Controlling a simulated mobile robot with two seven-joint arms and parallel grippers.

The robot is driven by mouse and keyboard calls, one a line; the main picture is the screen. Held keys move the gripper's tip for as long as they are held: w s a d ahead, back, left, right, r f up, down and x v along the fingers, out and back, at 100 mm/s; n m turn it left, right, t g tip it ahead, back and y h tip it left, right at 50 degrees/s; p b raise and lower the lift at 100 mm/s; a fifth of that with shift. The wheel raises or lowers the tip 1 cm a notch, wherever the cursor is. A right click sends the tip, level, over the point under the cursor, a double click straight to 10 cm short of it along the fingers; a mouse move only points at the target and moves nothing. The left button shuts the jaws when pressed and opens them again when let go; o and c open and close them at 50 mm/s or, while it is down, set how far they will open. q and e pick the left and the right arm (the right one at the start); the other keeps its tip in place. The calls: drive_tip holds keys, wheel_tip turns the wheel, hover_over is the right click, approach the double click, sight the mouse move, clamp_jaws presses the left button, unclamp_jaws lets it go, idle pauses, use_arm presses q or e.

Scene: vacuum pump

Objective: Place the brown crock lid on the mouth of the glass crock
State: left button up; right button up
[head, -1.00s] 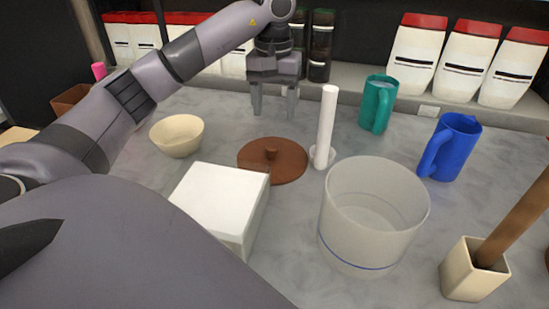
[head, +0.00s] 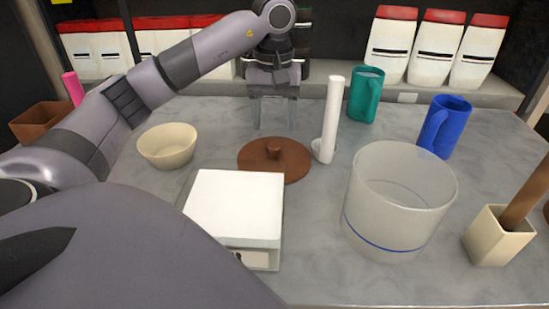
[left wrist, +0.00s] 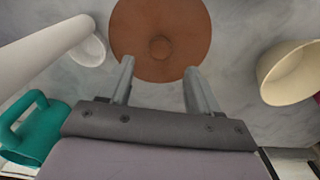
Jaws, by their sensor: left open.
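The brown crock lid (head: 255,161) lies flat on the counter with its round knob (head: 273,148) up, left of the glass crock. It also shows in the left wrist view (left wrist: 160,20), just beyond my fingertips. The glass crock (head: 395,215) stands upright with an open mouth and a blue line near its base. My left gripper (head: 273,122) is open and empty, above and behind the lid in the head view. In the left wrist view its two fingers (left wrist: 160,66) are spread on either side of the knob's line. My right gripper is not in view.
A white box-shaped device (head: 235,205) is in front, a cream bowl (head: 168,145) left. Green (head: 365,95) and blue (head: 443,128) pitchers stand behind; a cream holder (head: 498,240) is right of the crock.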

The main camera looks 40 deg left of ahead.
sight(274, 145)
use_arm(q)
wheel_tip(274, 145, down, 7)
drive_tip(key=shift+s+d+f, duration=0.1)
drive_tip(key=shift+s+d, duration=0.05)
clamp_jaws()
idle(0.4)
